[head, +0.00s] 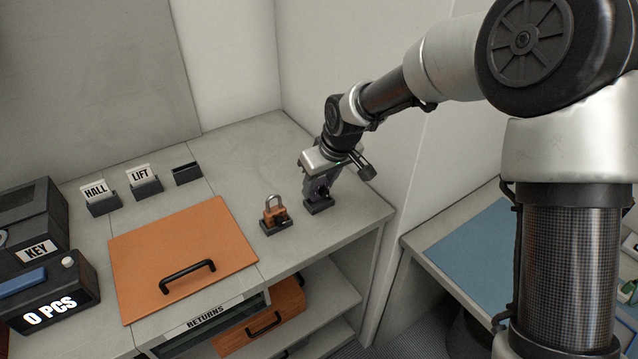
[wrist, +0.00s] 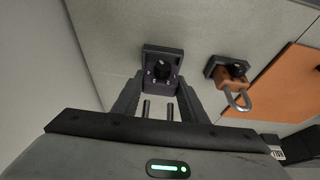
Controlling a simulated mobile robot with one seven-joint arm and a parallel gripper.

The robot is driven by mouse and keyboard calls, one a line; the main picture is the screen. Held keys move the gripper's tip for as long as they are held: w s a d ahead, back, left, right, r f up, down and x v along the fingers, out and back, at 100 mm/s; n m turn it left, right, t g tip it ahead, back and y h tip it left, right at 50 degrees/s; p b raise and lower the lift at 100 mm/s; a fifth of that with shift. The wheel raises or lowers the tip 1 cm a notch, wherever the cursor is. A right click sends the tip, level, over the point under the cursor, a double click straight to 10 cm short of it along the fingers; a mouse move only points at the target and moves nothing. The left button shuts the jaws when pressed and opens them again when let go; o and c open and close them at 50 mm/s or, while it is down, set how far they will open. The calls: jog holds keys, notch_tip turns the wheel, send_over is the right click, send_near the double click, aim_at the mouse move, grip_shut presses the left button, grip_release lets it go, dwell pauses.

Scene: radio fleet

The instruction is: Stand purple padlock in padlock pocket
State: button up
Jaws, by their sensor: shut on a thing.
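My gripper (head: 319,190) points down at the right of the counter, over a small dark pocket (head: 320,204). In the wrist view my gripper (wrist: 160,98) is shut on the dark purple padlock (wrist: 160,86), with its two metal shackle bars between the fingers. The padlock is upright, its lower end at the pocket (wrist: 164,51); I cannot tell whether it is fully seated. In the head view the fingers mostly hide the padlock.
An orange-brown padlock (head: 275,210) stands in a neighbouring pocket just left of my gripper. An orange panel with a black handle (head: 183,262) lies further left. HALL (head: 97,192) and LIFT (head: 142,176) tags stand behind it, beside an empty holder (head: 186,173). A wall rises at the right.

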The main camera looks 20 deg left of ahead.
jog(key=shift+f+b, duration=0.75)
jog(key=shift+f, duration=0.1)
jog(key=o, duration=1.4)
jog(key=p+v, duration=0.1)
jog(key=v, duration=1.6)
jog(key=shift+r+p, duration=0.25)
jog(key=shift+p, duration=0.1)
